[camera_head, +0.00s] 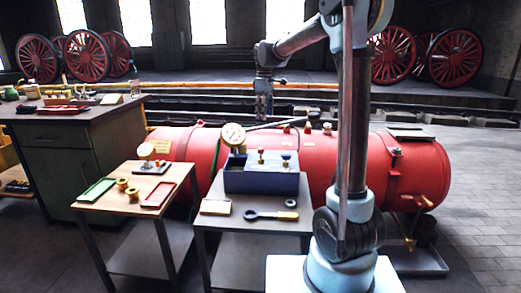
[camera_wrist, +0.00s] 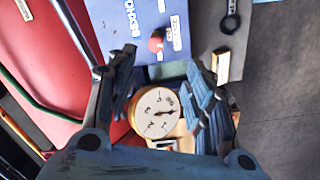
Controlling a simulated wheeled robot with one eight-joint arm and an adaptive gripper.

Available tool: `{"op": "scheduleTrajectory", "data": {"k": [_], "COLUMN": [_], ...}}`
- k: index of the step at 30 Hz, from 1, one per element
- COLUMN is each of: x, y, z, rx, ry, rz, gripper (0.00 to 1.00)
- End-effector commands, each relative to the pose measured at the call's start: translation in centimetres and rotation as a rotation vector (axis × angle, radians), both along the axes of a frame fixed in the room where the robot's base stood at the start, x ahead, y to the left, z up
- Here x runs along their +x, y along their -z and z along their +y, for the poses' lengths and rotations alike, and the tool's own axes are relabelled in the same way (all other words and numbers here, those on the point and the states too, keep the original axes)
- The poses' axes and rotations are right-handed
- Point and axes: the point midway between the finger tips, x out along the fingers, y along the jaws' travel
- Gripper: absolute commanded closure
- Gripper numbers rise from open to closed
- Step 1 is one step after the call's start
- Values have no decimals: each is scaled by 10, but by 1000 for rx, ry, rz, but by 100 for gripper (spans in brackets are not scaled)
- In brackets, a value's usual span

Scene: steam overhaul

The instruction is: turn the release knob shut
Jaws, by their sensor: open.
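A blue box (camera_head: 262,181) stands on the right-hand small table, with two small knobs on top, one left (camera_head: 261,155) and one right (camera_head: 285,158). In the wrist view, a round red knob (camera_wrist: 155,42) shows on the blue box, beside small labels too blurred to read. I cannot tell which knob is the release knob. A brass-rimmed dial gauge (camera_head: 233,134) stands at the box's left end. My gripper (camera_head: 263,112) hangs above and behind the box. In the wrist view its open fingers (camera_wrist: 168,100) frame the gauge face (camera_wrist: 155,113), with no visible grip on it.
A long red boiler (camera_head: 325,158) lies behind the tables. The left small table (camera_head: 130,207) holds green and red trays. Floor at right (camera_head: 480,190) is free.

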Motion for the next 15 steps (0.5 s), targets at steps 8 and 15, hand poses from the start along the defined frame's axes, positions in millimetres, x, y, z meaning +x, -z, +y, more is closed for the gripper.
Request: {"op": "scheduleTrajectory", "data": {"k": [8,15], "x": [15,15], "y": [9,41], "z": [16,16], "rx": [-3,-3], "ry": [-46,-45], "rz": [6,6], "gripper": [52,52]}}
